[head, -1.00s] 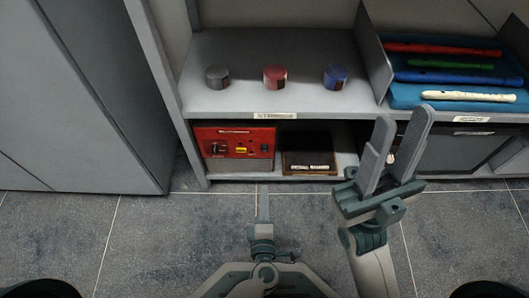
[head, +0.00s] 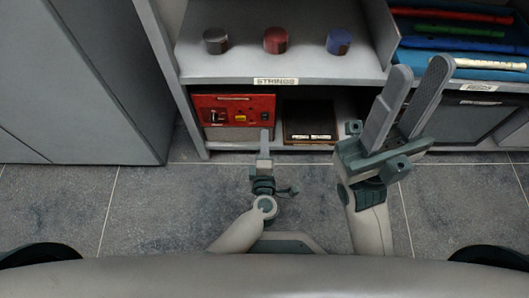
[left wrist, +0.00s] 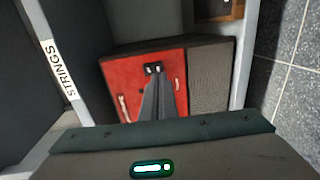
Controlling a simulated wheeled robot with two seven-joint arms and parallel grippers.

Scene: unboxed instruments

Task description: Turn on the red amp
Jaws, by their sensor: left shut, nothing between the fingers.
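The red amp (head: 228,105) stands on the lower shelf, with a red control panel above a grey speaker grille. In the left wrist view its red panel (left wrist: 112,80) and grey grille (left wrist: 208,80) face me, and a small black switch (left wrist: 153,68) shows on the panel. My left gripper (head: 265,133) is shut and empty at the amp's right front. In the left wrist view its fingertips (left wrist: 156,80) point at the panel just below the switch; I cannot tell whether they touch. My right gripper (head: 420,80) is open and empty, raised in front of the shelves to the right.
A dark pedal or box (head: 309,120) sits right of the amp. The upper shelf (head: 290,68) bears grey, red and blue round tins and a "STRINGS" label. Flutes lie on a blue tray (head: 410,43) at upper right. A grey cabinet (head: 90,80) stands left. The floor in front is clear.

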